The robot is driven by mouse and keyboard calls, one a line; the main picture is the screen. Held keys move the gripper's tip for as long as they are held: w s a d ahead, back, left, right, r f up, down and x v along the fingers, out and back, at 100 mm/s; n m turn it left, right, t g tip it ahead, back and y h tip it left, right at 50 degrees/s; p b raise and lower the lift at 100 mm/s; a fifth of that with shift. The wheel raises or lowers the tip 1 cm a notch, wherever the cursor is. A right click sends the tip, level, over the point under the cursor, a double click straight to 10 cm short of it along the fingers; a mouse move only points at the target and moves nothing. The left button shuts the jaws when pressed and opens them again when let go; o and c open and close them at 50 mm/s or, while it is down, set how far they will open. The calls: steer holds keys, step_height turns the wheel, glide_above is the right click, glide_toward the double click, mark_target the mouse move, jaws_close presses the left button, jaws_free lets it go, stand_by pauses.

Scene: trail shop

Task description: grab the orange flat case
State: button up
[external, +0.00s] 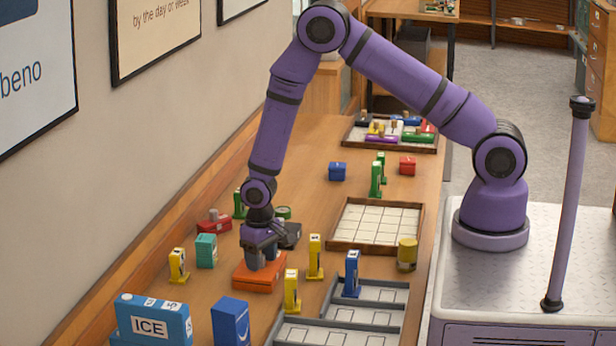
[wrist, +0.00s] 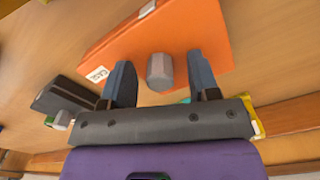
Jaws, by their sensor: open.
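The orange flat case (external: 259,272) lies on the wooden table, below my gripper in the external view. In the wrist view the orange case (wrist: 150,35) fills the upper middle, with a small white label at its left corner and a grey knob (wrist: 161,70) on top. My gripper (external: 264,262) points down over the case. In the wrist view the two fingers of my gripper (wrist: 160,82) are apart, one on each side of the grey knob.
A dark case (external: 289,236) stands close behind the gripper. A blue ICE box (external: 150,320), grey tray (external: 340,330) and blue box (external: 230,322) are in front. A gridded tray (external: 376,222) is to the right.

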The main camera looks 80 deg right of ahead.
jaws_close()
stand_by(0.3)
